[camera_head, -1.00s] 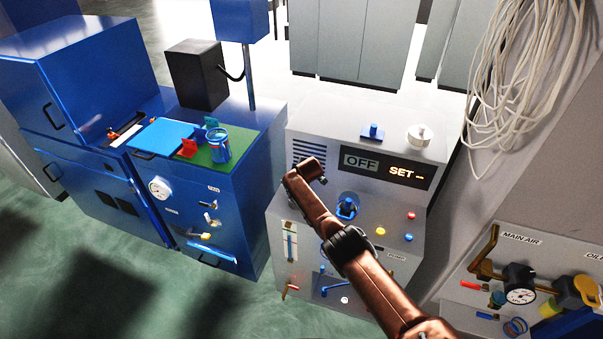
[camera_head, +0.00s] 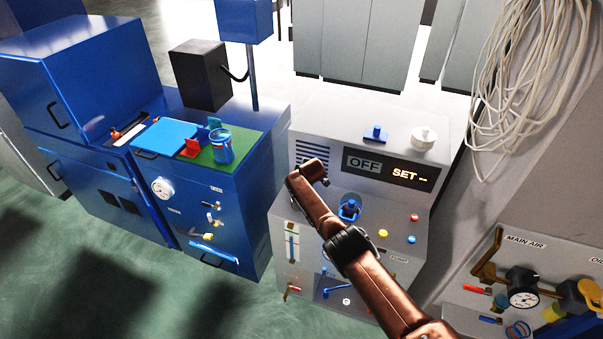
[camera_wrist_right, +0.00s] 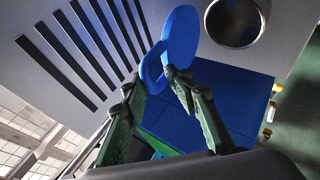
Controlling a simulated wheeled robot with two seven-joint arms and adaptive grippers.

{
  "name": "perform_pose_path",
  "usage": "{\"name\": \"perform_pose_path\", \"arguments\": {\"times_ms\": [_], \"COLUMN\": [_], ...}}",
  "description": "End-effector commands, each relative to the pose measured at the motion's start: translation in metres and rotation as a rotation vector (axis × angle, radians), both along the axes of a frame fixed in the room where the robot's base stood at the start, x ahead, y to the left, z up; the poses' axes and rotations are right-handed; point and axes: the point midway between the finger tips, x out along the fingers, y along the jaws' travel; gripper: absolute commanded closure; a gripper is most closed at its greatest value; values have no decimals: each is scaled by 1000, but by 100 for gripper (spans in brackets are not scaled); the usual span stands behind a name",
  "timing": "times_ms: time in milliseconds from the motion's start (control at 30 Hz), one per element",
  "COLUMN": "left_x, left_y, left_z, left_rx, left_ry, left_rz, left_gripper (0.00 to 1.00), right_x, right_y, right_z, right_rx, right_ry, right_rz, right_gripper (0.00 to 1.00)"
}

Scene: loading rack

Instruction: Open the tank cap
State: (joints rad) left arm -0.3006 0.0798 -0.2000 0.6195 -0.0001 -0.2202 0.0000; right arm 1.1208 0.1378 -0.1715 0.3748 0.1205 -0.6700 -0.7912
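In the right wrist view, a blue rounded cap-like piece (camera_wrist_right: 181,36) stands out from the grey machine face. A round, dark opening with a steel rim (camera_wrist_right: 238,20) is beside it. My right gripper (camera_wrist_right: 150,80) has its green fingers apart, on either side of the piece's lower part; I cannot tell whether they touch it. In the head view, the grey machine (camera_head: 285,215) carries a blue knob in a ring (camera_head: 349,208) on its front. My brown right arm crosses the machine and hides part of its front; its fingers do not show there. My left gripper is out of view.
A blue cabinet (camera_head: 180,230) stands left of the machine, with a blue can (camera_head: 222,147) on its green top. A blue handle (camera_head: 375,133) and a white knob (camera_head: 423,138) sit on the machine's top. A panel with gauge and valves (camera_head: 523,287) is at right.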

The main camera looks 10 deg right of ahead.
Motion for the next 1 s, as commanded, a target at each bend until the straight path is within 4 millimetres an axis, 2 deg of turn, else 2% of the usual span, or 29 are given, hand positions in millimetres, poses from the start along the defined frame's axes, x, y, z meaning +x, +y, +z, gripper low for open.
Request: {"name": "perform_pose_path", "arguments": {"times_ms": [167, 467, 767, 1000], "left_x": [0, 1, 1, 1], "left_y": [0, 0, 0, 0], "left_z": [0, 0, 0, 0], "left_rx": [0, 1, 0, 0], "left_ry": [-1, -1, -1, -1], "left_rz": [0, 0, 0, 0], "left_gripper": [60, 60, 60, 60], "right_x": [-2, -5, -21, -41], "right_y": [-1, 3, 1, 2], "right_z": [-4, 2, 21, 40], "right_rx": [1, 2, 2, 0], "right_ry": [6, 4, -3, -4], "right_rz": [-3, 5, 1, 0], "right_gripper": [76, 76, 76, 76]}}
